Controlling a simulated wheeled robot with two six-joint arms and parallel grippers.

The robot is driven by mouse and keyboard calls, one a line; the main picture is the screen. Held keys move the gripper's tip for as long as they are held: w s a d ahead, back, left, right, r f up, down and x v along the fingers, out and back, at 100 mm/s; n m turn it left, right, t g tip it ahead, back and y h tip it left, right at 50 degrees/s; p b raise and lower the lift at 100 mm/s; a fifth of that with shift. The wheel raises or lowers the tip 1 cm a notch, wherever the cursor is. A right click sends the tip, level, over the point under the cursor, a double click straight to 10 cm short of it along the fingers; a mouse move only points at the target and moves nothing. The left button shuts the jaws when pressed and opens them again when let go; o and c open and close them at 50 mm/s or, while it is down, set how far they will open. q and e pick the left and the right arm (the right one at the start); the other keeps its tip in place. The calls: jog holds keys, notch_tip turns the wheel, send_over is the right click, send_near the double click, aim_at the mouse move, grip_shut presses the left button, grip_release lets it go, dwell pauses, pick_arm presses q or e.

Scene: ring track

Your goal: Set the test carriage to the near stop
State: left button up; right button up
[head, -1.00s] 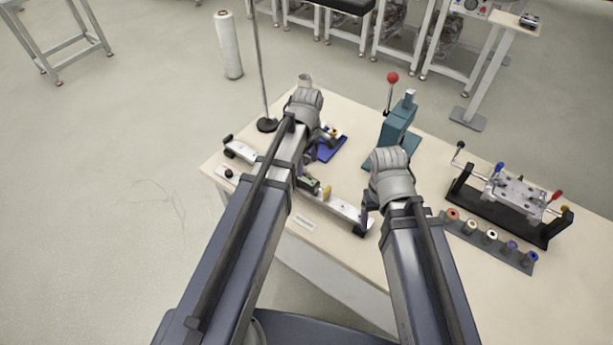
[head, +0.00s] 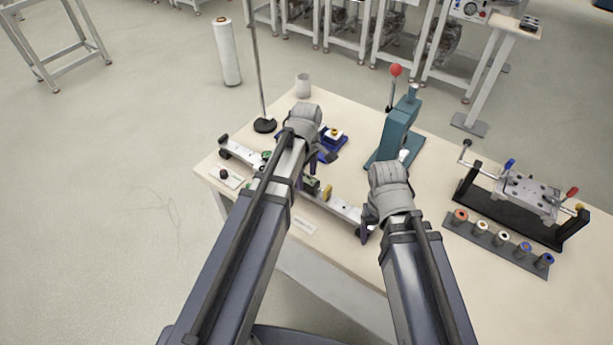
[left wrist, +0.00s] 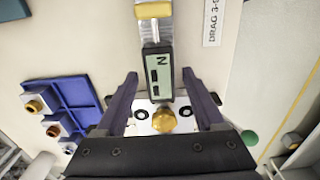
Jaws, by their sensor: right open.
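The test carriage is on a pale rail (head: 343,209) on the table, partly hidden by my left arm. Its dark body with a green display (left wrist: 158,75) marked N shows in the left wrist view. A brass knob (left wrist: 164,121) is at its lower end there. My left gripper (left wrist: 162,88) is open, with one dark purple finger on each side of the knob and gaps between. In the head view my left gripper (head: 318,163) is over the middle of the rail. My right gripper (head: 366,222) is open beside the rail's right end; its fingers are mostly hidden.
A blue tray (head: 331,150) with small parts lies behind the rail. A teal press (head: 395,133) with a red-knobbed lever stands behind my right arm. A clamp fixture (head: 527,193) and a rack of coloured rollers (head: 497,245) are at right. A white cup (head: 303,86) stands at the back.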

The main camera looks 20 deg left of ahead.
pick_arm(q)
grip_shut()
dwell(0.3)
dwell(0.9)
